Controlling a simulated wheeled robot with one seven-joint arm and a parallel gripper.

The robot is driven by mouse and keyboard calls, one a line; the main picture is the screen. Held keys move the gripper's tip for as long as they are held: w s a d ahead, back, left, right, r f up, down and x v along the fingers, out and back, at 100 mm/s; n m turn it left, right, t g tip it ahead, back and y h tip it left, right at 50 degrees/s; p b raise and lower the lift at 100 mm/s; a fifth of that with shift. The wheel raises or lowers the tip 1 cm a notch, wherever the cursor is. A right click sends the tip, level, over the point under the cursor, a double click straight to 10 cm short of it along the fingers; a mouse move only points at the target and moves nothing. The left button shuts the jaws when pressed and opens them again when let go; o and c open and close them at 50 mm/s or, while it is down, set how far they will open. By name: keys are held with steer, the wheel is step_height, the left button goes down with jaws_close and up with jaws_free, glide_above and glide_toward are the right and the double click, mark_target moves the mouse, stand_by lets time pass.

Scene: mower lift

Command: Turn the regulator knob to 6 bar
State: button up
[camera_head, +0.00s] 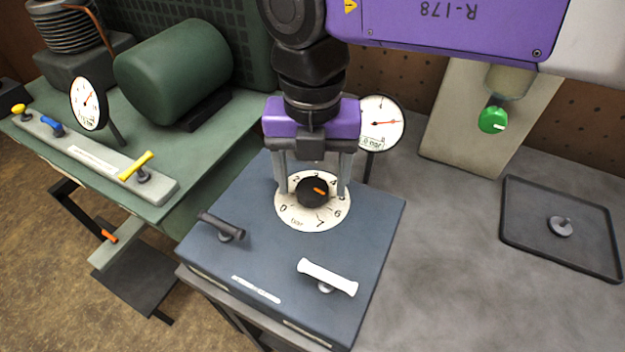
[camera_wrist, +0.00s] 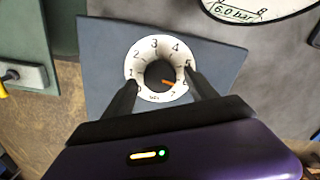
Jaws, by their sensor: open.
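The black regulator knob (camera_head: 308,196) with an orange mark sits on a round white dial (camera_head: 293,219) on a blue-grey box. In the wrist view the mark on the knob (camera_wrist: 156,72) points toward the 6. My gripper (camera_head: 312,190) is open above the dial, one finger on each side of the knob. In the wrist view my gripper (camera_wrist: 163,78) has its fingertips apart, over the dial's edges. I see no contact with the knob. A gauge (camera_head: 384,124) behind the box has a red needle pointing right. In the wrist view the gauge (camera_wrist: 272,8) shows "6.0 bar".
A dark handle (camera_head: 222,226) and a white handle (camera_head: 328,278) stand on the blue-grey box (camera_head: 250,262). A green knob (camera_head: 493,120) and a black tray (camera_head: 530,247) are to the right. A green bench with another gauge (camera_head: 88,103) is at left.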

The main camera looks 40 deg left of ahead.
mark_target(313, 187)
step_height(313, 187, up, 6)
steer(key=shift+r, duration=0.25)
stand_by(0.5)
